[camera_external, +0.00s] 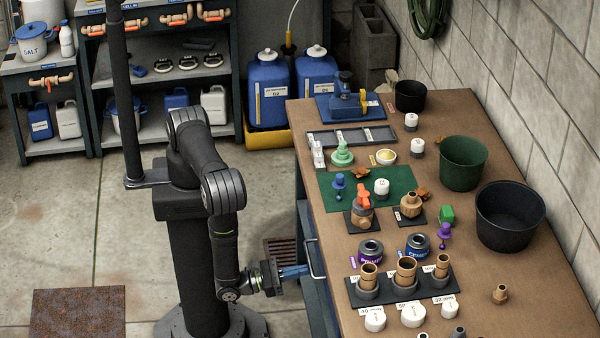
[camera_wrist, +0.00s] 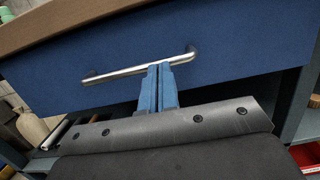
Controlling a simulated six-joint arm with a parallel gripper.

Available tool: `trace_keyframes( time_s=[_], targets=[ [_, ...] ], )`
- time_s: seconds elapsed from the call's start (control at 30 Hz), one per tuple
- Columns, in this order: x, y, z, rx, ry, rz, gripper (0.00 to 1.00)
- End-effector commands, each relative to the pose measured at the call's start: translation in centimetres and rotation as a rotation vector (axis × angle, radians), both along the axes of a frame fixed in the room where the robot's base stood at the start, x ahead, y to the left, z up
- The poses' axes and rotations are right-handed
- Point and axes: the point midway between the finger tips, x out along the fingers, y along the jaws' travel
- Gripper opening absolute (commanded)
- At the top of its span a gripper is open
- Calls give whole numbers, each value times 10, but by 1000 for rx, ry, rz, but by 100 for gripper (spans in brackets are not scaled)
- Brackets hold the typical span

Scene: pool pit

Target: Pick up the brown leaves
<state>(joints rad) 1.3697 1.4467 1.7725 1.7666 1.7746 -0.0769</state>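Small brown leaves lie scattered on the workbench in the external view. One leaf (camera_external: 361,172) is by the green mat's back edge, and another leaf (camera_external: 423,193) is near the mat's right side. My gripper (camera_external: 302,270) is low at the bench's left side, below the top and away from the leaves. Its blue fingers (camera_wrist: 160,82) are together at a metal drawer handle (camera_wrist: 120,71) on a blue drawer front (camera_wrist: 235,60). The fingers overlap the handle in the wrist view; whether they touch it I cannot tell. No leaves show in the wrist view.
The bench top (camera_external: 385,322) is crowded with pipe fittings, jars and a green mat (camera_external: 335,200). A green bucket (camera_external: 463,165) and a black bucket (camera_external: 510,218) stand at the right. Blue canisters (camera_external: 270,85) stand behind my arm. A block wall borders the bench's right side.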

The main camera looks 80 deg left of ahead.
Motion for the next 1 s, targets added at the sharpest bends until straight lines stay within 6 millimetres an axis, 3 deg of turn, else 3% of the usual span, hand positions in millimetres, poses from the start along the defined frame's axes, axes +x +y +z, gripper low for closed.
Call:
trace_keyframes(
  time_s=[0.23, 0.5, 0.8, 1.0],
  targets=[
    [0, 0, 0, 0, -1, 2, 0],
    [0, 1, 0, 0, 0, 3, 52],
    [1, 1, 3, 1, 0, 4, 52],
    [1, 1, 33, -3, -4, 5, 52]
  ],
)
